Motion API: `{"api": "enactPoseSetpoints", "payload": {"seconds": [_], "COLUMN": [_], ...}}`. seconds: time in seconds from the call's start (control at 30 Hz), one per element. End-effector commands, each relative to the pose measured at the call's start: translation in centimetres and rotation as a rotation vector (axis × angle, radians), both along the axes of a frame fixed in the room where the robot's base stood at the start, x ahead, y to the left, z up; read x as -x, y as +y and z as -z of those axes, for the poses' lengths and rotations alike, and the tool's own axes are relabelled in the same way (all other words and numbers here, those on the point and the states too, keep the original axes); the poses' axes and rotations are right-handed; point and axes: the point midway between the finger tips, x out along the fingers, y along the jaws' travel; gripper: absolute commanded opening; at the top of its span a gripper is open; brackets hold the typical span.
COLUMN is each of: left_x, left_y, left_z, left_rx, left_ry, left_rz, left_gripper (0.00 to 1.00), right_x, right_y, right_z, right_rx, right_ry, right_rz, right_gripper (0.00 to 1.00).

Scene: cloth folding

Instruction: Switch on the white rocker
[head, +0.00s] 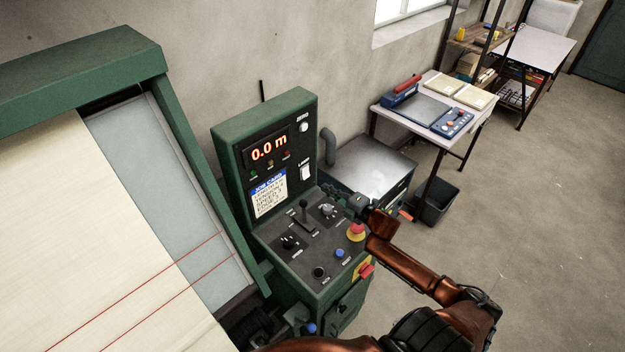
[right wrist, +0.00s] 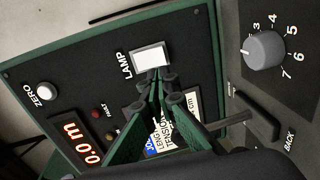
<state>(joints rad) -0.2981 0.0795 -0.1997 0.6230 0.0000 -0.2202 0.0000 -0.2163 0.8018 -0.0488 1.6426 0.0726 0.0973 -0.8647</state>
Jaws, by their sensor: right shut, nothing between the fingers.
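The white rocker (head: 306,172), marked LAMP, is on the upright face of the green control console, right of the job card. It also shows in the right wrist view (right wrist: 152,57), a bright white block just beyond my fingertips. My right gripper (head: 328,190) reaches in from the right, in front of the console and a little below and right of the rocker. In the right wrist view its fingertips (right wrist: 156,82) are together and empty, pointing towards the rocker. A small gap seems to lie between them; contact cannot be told. My left gripper is not in view.
A lever (head: 304,214), a numbered knob (right wrist: 265,50) and a red stop button (head: 356,231) stand on the sloping panel below the rocker. The display (head: 268,150) reads 0.0 m. A white ZERO button (head: 303,127) sits above the rocker. Rolled cloth (head: 80,240) is at the left.

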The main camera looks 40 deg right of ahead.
Motion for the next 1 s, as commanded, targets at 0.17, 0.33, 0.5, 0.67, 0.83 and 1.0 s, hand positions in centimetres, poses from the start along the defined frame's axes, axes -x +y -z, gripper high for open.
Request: {"api": "enactPoseSetpoints", "payload": {"seconds": [0.17,0.33,0.5,0.67,0.83,1.0], "left_x": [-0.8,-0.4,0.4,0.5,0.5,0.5], "left_y": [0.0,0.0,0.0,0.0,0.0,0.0], "left_z": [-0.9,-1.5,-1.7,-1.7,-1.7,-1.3], "left_rx": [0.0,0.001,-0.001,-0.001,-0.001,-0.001], "left_ry": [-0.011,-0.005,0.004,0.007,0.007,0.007], "left_rz": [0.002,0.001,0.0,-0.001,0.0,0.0], "left_gripper": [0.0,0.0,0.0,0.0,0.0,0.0], "right_x": [-3.8,-6.3,-7.7,-8.0,-8.0,-8.1], "right_y": [0.3,0.5,0.6,0.7,0.7,0.7], "right_z": [0.1,0.6,0.9,1.1,1.1,1.2], "right_rx": [-0.002,-0.001,-0.001,0.0,-0.001,-0.001], "right_ry": [-0.002,0.0,0.001,0.002,0.002,-0.006], "right_rz": [0.001,0.001,0.001,0.0,0.0,0.001], "right_gripper": [0.0,0.0,0.0,0.0,0.0,0.0]}}
